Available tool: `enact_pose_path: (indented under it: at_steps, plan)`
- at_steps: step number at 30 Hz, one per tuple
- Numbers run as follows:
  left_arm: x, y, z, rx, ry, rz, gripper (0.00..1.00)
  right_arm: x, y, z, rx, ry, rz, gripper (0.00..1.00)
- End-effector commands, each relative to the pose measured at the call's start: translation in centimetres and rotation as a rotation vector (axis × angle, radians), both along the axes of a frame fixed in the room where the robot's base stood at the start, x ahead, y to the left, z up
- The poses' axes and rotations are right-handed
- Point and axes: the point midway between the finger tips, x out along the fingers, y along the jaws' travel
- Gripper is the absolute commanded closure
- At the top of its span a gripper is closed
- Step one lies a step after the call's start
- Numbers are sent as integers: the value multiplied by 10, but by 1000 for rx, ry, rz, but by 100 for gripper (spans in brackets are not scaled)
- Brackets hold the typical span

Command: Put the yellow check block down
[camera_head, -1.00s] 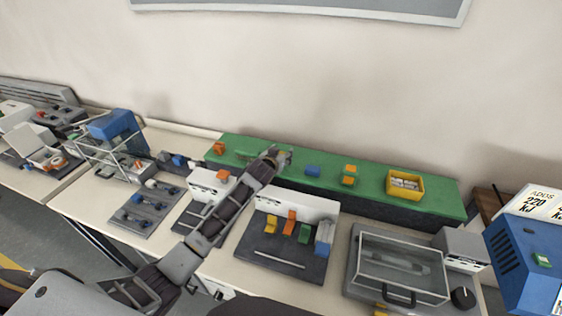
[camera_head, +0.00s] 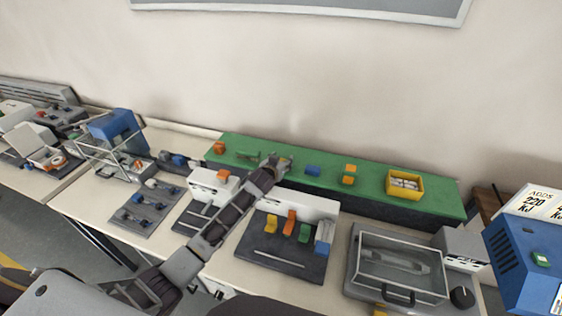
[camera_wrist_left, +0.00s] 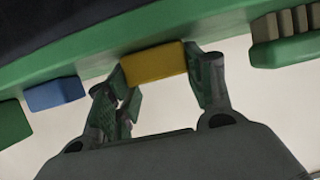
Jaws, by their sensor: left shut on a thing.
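The yellow check block (camera_wrist_left: 156,65) sits between the two fingers of my left gripper (camera_wrist_left: 158,85) in the left wrist view, with the green surface close behind it. In the head view my left gripper (camera_head: 277,163) is over the green shelf (camera_head: 330,170), left of a blue block (camera_head: 312,171). The yellow block is hardly visible there, mostly hidden by the gripper. I cannot tell whether the block touches the shelf. My right gripper does not show.
On the green shelf stand orange blocks (camera_head: 349,168) and a yellow bin (camera_head: 405,187) with pale pieces. An orange block (camera_head: 219,148) is at its left end. Below it are a white-backed fixture (camera_head: 295,205) with coloured parts and a clear-lidded box (camera_head: 400,265).

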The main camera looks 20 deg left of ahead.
Motion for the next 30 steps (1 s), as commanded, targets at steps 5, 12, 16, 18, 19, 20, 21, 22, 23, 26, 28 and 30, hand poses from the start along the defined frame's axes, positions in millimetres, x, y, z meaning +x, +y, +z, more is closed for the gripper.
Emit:
enact_pose_path:
  at_steps: [5, 12, 16, 18, 19, 20, 21, 22, 23, 26, 28, 30]
  plan:
    - [0, 0, -2, 0, 1, 0, 32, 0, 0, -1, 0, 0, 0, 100]
    - [0, 0, -1, 0, 0, 0, 26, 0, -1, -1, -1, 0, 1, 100]
    - [0, 0, -1, 0, 0, 0, 26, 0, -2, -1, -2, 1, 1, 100]
    - [0, 0, 0, 1, 0, 0, 26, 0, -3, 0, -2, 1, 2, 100]
    - [0, 0, 1, 1, 0, 0, 26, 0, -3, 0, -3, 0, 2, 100]
    - [0, 0, 1, 1, 0, 0, 26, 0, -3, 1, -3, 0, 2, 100]
    - [0, 0, 3, 1, 0, 0, 26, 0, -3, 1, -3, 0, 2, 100]
    - [-1, 0, 2, 0, 0, 0, 26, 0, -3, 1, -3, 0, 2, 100]
    - [-2, 0, 2, 0, 0, 0, 26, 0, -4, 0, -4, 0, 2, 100]
    - [-7, 0, 4, 0, 0, 0, 26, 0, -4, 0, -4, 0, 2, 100]
    - [-11, 0, 5, 1, 0, 0, 26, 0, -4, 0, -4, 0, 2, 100]
    - [-16, 1, 7, 1, 1, 0, 26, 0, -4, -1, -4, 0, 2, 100]
